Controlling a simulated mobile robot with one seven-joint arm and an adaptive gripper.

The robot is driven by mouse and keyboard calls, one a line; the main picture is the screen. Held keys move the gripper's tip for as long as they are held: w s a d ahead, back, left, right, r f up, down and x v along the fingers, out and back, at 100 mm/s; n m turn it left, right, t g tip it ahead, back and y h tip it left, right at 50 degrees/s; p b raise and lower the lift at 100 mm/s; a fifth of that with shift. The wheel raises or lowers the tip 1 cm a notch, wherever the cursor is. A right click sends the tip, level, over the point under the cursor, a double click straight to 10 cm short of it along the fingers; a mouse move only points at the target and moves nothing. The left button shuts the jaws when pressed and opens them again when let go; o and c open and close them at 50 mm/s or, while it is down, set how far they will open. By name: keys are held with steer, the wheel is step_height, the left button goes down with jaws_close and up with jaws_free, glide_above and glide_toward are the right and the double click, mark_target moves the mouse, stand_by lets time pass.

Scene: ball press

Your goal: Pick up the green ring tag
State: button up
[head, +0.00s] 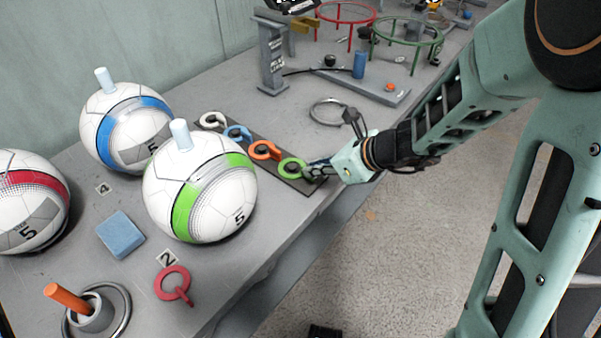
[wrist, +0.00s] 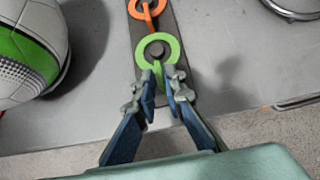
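The green ring tag (head: 281,170) sits around a dark peg at the near end of a dark strip on the table. In the wrist view the green ring tag (wrist: 142,48) lies flat, with its narrow tab pointing toward me. My gripper (head: 314,172) is low over the table at the right side of the ring. In the wrist view my gripper (wrist: 164,82) has its two fingers on either side of the tab, with a gap between them. I cannot tell whether either finger touches the tab.
Orange (head: 264,150), blue (head: 238,133) and white (head: 212,120) ring tags line the strip beyond. A green-striped ball (head: 215,200) stands close on the left. A metal ring (head: 326,111) lies behind my gripper. The table's edge is just right of the strip.

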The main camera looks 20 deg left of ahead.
mark_target(289, 160)
steer(key=x, duration=0.3)
steer(key=shift+w+a+f+b, duration=0.1)
steer(key=shift+a+f+b, duration=0.05)
steer(key=shift+b, duration=0.2)
steer(key=shift+c, duration=0.2)
jaws_close()
